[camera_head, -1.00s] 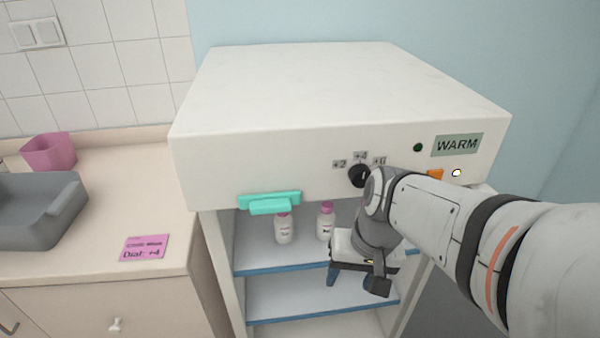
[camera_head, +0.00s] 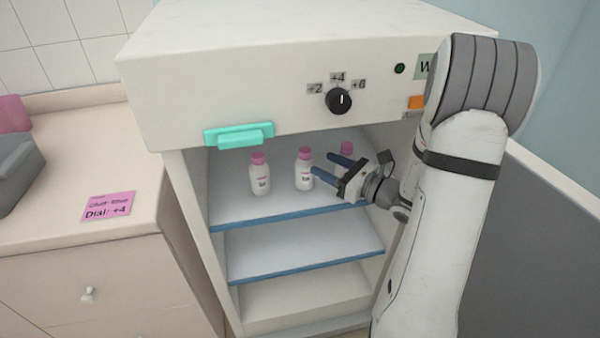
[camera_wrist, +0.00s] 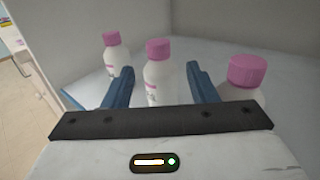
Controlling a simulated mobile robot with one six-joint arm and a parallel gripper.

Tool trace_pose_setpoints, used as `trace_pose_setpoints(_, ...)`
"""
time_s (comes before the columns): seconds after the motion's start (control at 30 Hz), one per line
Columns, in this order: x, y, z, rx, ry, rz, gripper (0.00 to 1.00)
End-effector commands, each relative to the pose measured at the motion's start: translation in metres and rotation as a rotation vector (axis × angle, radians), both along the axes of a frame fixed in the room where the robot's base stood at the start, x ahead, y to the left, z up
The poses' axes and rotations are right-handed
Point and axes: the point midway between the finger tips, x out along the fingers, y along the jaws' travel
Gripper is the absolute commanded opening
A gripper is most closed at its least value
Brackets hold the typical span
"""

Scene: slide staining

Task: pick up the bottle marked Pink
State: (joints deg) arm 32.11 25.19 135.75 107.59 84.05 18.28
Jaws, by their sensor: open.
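Three white bottles with pink caps stand upright on the top shelf: a left bottle (camera_head: 260,177), a middle bottle (camera_head: 304,171) and a right bottle (camera_head: 346,150). Their labels are too small to read, so I cannot tell which is marked Pink. My gripper (camera_head: 322,164) is open and empty, its blue fingers pointing left toward the middle bottle. The right bottle is partly hidden behind my gripper. In the wrist view the middle bottle (camera_wrist: 158,75) shows between the fingers, the left bottle (camera_wrist: 116,55) beyond the left finger and the right bottle (camera_wrist: 246,78) outside the right finger.
The bottles stand in an open white cabinet (camera_head: 300,85) with a teal handle (camera_head: 239,135) and a black dial (camera_head: 339,101) above. The lower shelf (camera_head: 300,250) is empty. A pink note (camera_head: 108,207) reading "Dial: +4" lies on the left counter (camera_head: 70,160).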

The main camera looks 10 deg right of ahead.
Motion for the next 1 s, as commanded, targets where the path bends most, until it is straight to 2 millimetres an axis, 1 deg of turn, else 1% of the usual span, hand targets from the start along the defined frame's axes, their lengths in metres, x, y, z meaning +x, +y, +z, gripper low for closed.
trace_pose_setpoints(0.27,0.023,0.02,0.002,-0.001,-0.001,0.002,0.52)
trace_pose_setpoints(0.43,0.043,0.037,0.004,-0.002,-0.001,0.003,0.52)
trace_pose_setpoints(0.53,0.052,0.044,0.003,-0.002,-0.001,0.002,0.52)
trace_pose_setpoints(0.63,0.055,0.047,0.003,-0.002,-0.001,0.0,0.52)
trace_pose_setpoints(0.83,0.056,0.046,0.003,-0.002,-0.001,-0.001,0.52)
trace_pose_setpoints(1.0,0.056,0.046,0.003,-0.002,-0.001,-0.001,0.39)
